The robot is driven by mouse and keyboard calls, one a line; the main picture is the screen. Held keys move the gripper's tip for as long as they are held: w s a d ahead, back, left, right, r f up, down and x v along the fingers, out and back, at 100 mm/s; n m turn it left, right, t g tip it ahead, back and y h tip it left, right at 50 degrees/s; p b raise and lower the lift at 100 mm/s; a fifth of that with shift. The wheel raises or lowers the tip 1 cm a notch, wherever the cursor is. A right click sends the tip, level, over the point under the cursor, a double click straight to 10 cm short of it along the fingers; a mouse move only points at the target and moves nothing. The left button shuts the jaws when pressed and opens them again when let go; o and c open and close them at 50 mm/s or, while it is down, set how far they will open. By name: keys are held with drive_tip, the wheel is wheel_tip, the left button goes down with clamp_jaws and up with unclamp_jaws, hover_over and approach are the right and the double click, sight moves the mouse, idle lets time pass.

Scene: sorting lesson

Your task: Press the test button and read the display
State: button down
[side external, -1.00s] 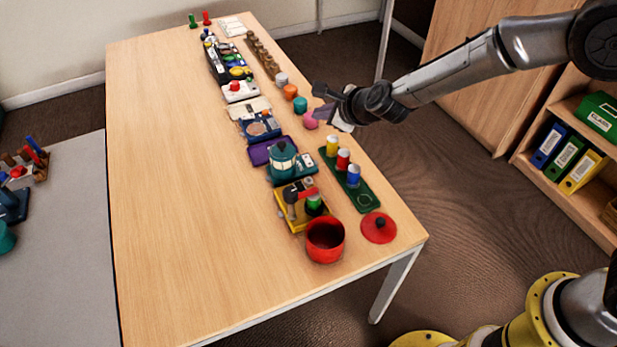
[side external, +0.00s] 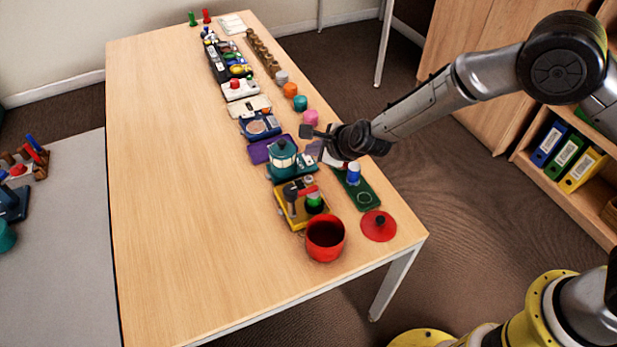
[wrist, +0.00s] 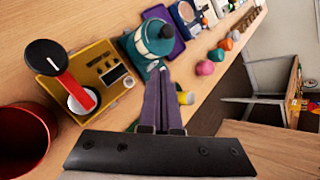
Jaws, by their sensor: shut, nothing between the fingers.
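In the wrist view this yellow device (wrist: 92,67) shows a small window with dark marks, a black round knob and a red lever; I cannot read the window. A white box (side external: 240,92) farther back carries a red button (side external: 235,84). Which of these is the test button is not clear. My gripper (wrist: 160,72) is shut and empty, its fingers appearing beside the teal lantern-like object (wrist: 154,38).
A red pot (side external: 325,239) and red lid (side external: 378,226) stand at the front. Several coloured objects line the right side. The table's left half (side external: 180,200) is clear.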

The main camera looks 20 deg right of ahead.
hover_over(312, 183)
drive_tip(key=shift+f, duration=3.5)
drive_tip(key=shift+f, duration=0.1)
drive_tip(key=shift+f, duration=0.35)
drive_tip(key=shift+f, duration=0.5)
drive_tip(key=shift+r, duration=0.9)
drive_tip(key=shift+r, duration=2.55)
drive_tip(key=shift+d, duration=0.1)
